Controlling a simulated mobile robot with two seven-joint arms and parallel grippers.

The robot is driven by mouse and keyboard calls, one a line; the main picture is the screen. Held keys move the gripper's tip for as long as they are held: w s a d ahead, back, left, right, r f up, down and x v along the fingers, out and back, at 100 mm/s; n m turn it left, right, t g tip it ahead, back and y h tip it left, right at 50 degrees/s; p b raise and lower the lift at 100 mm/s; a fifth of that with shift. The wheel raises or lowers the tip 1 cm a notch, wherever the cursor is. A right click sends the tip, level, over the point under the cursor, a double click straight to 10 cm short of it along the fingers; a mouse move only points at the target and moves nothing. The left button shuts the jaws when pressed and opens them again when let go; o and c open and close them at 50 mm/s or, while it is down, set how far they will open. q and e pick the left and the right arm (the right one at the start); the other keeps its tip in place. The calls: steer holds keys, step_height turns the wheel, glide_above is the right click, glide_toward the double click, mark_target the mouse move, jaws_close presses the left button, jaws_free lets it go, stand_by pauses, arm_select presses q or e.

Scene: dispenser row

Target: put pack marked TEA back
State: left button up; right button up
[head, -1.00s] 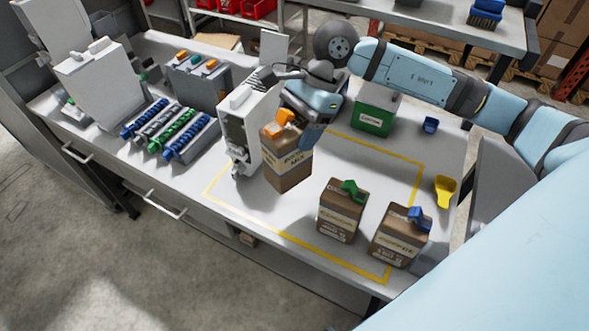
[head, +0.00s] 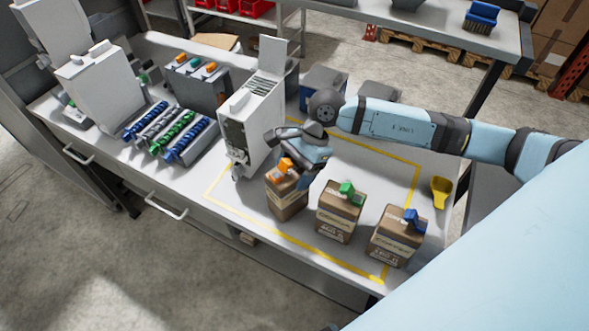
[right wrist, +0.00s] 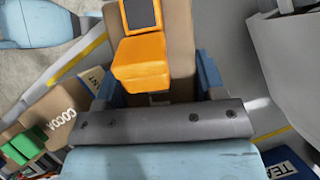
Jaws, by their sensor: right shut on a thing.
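The word TEA shows on a blue box (right wrist: 288,164) at the lower right of the right wrist view; I see no pack clearly marked TEA. My right gripper (head: 303,168) is shut on a brown pack with an orange clip (head: 287,200), whose label read as ending in MIX earlier. This pack is nearly upright inside the yellow outline, left of the green-clip pack; I cannot tell if it touches the table. In the wrist view the orange clip (right wrist: 140,62) lies between my fingers (right wrist: 158,85). My left gripper is out of view.
The green-clip cocoa pack (head: 340,214) and blue-clip coffee pack (head: 394,240) stand to the right. A white dispenser (head: 252,115) stands behind left, a blue box (head: 318,80) behind it. A yellow scoop (head: 441,190) lies at right. The outline's back middle is clear.

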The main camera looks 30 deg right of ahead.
steer(key=shift+f, duration=0.15)
steer(key=o, duration=1.2)
steer(key=shift+r, duration=0.3)
steer(key=b+v, duration=0.3)
steer(key=v, duration=0.8)
steer(key=shift+d+r, duration=0.2)
steer(key=shift+r, duration=0.15)
